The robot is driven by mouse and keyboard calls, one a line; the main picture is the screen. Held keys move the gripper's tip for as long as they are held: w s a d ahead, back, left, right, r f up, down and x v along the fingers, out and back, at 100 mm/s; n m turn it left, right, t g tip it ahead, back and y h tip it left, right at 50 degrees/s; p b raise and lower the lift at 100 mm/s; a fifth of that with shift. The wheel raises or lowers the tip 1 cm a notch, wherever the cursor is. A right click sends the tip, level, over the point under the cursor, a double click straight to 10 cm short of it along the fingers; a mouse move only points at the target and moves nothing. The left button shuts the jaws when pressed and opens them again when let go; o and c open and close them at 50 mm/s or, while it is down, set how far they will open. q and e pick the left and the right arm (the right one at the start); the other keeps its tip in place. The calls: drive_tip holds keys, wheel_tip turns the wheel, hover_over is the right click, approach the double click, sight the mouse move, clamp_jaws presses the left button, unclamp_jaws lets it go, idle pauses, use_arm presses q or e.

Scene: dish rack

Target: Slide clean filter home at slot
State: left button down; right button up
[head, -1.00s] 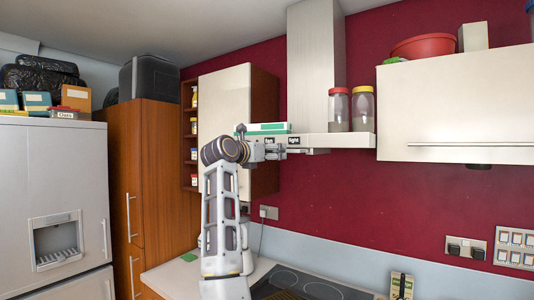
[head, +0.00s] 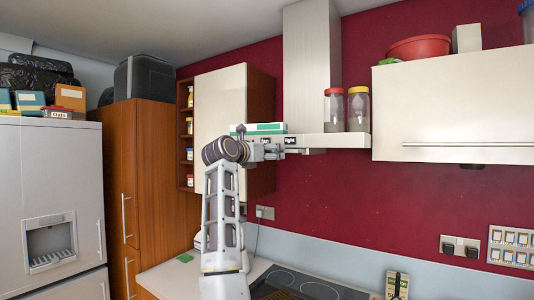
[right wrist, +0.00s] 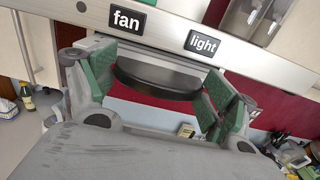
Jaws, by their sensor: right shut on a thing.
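My right gripper (head: 272,151) is raised to the front edge of the cooker hood (head: 340,141), by its "fan" and "light" labels. In the right wrist view its two green-padded fingers (right wrist: 158,92) are shut on a dark, flat slab with a rounded edge, which I take to be the filter (right wrist: 160,82). The slab lies just below the hood front (right wrist: 160,28). The slot itself cannot be made out, nor whether the filter is inside it. In the head view the gripper and hood hide the filter. My left gripper is not in view.
Two jars (head: 358,109) and a green-and-white box (head: 258,128) stand on the hood. A wall cupboard (head: 222,125) is close on the left, another (head: 455,107) on the right. The hob (head: 310,283) lies below.

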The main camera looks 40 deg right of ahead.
drive_tip(key=o, duration=1.2)
drive_tip(key=shift+a, duration=0.1)
drive_tip(key=v, duration=1.2)
drive_tip(key=shift+w+r, duration=0.1)
